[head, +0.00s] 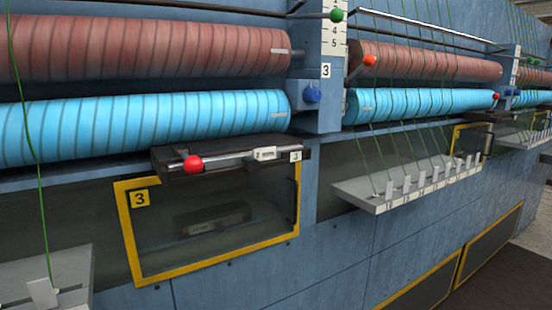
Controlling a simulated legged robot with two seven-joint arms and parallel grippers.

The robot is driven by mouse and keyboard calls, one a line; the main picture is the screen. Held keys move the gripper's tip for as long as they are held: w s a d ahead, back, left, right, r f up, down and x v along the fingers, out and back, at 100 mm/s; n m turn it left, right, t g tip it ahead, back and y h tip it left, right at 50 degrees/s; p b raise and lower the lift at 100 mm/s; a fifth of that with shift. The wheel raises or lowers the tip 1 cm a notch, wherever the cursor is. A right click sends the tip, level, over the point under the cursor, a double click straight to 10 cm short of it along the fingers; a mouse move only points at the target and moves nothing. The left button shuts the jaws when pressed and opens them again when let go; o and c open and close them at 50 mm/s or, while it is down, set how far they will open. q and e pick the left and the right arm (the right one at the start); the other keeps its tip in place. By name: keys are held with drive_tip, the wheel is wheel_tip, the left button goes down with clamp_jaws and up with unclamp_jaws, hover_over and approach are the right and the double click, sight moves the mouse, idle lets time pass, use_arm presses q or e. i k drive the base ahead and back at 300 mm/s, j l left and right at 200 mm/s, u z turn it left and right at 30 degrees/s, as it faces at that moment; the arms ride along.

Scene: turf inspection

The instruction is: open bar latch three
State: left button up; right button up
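The bar latch three (225,157) is a silver bar lying across a dark bracket (170,152), just above a yellow-framed window (124,232). A red ball knob (193,163) sits toward the bar's left end. A small white marked block (264,153) sits on the bar near its right end. A white tag reading 3 (296,156) is at the bracket's right end. A yellow plate marked 3 (140,198) is in the window's upper left corner. Neither of my grippers is in view.
Blue rollers (150,128) and red-brown rollers (130,48) run above the latch. A blue post (318,105) with a blue knob (312,95) stands right of it. Grey trays with green threads (375,188) jut out at right and lower left (75,270).

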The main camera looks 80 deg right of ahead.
sight(193, 164)
drive_tip(key=z, duration=2.15)
drive_tip(key=j+z, duration=0.15)
drive_tip(key=z, duration=0.2)
drive_tip(key=i+j+z, duration=0.1)
drive_tip(key=z, duration=0.25)
